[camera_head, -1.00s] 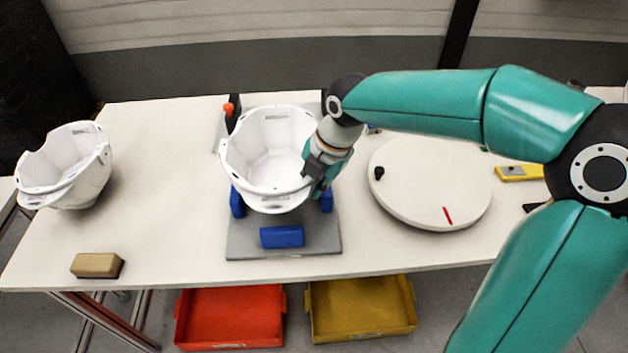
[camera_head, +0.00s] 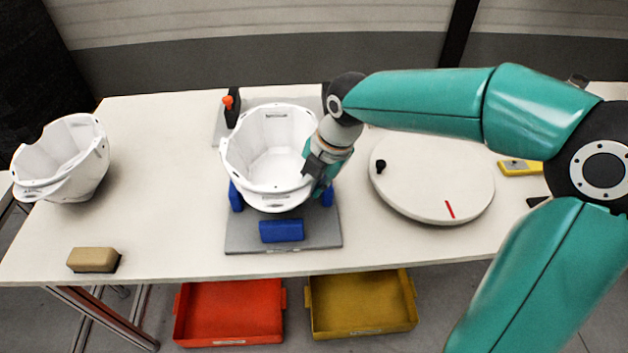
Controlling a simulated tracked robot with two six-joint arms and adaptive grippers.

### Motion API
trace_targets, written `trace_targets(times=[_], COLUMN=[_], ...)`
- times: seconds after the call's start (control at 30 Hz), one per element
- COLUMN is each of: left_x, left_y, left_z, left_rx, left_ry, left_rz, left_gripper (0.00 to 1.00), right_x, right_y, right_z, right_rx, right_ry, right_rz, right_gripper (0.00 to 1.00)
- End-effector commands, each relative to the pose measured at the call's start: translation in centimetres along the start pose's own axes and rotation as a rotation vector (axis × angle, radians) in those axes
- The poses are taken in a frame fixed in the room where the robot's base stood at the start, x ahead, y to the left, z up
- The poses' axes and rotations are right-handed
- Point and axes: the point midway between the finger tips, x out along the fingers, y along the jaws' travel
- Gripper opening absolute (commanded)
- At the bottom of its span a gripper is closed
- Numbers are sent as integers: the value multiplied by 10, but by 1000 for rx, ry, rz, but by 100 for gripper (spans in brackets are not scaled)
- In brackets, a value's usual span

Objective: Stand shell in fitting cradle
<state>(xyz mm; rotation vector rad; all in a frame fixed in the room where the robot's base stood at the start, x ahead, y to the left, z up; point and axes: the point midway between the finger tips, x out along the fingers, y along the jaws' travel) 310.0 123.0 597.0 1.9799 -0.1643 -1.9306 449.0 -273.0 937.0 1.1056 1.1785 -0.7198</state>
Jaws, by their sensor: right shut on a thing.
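A white helmet shell (camera_head: 268,158) stands open side up at the cradle with blue blocks (camera_head: 282,231) on a grey base plate (camera_head: 240,240). Blue blocks show at its left, right and front; whether it rests fully on them is hidden under it. My right gripper (camera_head: 318,172) is shut on the shell's right rim. A second white shell (camera_head: 66,160) lies open side up at the table's left end, slightly tilted. My left gripper is not in view.
A round white turntable (camera_head: 432,185) with a black knob and red mark is right of the cradle. A toggle clamp with orange tip (camera_head: 228,102) stands behind. A tan block (camera_head: 93,260) lies front left. Red (camera_head: 230,312) and yellow bins (camera_head: 360,304) sit below the table edge.

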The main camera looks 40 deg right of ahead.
Motion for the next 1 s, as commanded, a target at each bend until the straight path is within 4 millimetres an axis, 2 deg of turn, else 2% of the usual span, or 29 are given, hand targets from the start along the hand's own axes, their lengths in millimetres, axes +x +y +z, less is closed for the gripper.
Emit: trace_targets(times=[0.67, 0.7, 0.83, 0.87, 1.0], left_x=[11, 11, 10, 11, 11], left_y=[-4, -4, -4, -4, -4], left_z=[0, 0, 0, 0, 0], left_rx=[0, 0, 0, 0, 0], left_ry=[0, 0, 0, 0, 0], left_rz=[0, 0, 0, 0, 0], left_gripper=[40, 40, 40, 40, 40], right_x=[13, 12, 12, 12, 12], right_y=[-4, -4, -4, -4, -4], right_z=[1, 1, 1, 1, 1], right_rx=[2, 2, 2, 2, 2], right_ry=[-1, -2, -1, -1, -1], right_rz=[3, 3, 2, 2, 1], right_gripper=[0, 22, 44, 48, 48])
